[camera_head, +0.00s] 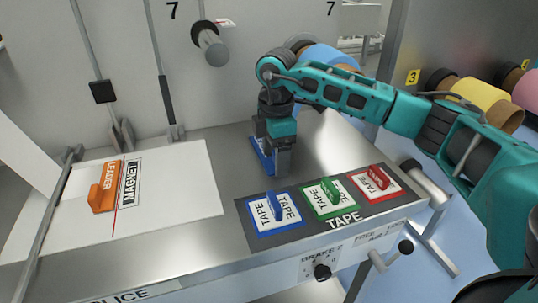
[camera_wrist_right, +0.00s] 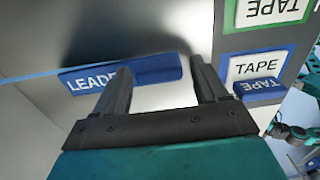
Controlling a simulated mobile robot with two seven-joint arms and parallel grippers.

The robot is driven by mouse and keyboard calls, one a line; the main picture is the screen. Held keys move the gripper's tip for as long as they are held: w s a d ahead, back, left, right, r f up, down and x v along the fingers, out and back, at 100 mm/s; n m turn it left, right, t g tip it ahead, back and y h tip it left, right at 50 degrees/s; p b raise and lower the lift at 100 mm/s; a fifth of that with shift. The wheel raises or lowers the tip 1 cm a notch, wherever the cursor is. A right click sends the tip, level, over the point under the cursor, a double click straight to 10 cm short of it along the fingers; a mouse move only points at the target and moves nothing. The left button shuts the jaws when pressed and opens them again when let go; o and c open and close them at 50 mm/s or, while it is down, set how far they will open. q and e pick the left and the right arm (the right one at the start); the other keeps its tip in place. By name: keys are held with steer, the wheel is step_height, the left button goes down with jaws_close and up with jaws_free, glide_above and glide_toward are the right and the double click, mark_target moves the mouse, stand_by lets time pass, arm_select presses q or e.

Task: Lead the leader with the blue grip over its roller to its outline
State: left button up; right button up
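The leader has a blue grip (camera_wrist_right: 150,72) with white lettering that starts "LEAD". In the right wrist view it lies just beyond my right gripper's fingertips (camera_wrist_right: 160,78), and the left finger covers part of the lettering. The fingers stand apart, with part of the grip showing between them. In the head view my right gripper (camera_head: 277,160) points down over the blue piece (camera_head: 261,153) on the metal table and partly hides it. I cannot tell whether the fingers touch it. No empty outline for the blue leader can be made out. My left gripper is not in view.
An orange leader (camera_head: 103,187) lies by a MAGNET box (camera_head: 132,182) on a white sheet at left. Blue, green and red tape pieces (camera_head: 276,211) sit on a dark strip along the front edge. A grey roller (camera_head: 210,44) sticks out from the back panel.

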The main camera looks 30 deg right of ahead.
steer(key=c, duration=0.9)
steer(key=shift+r, duration=0.1)
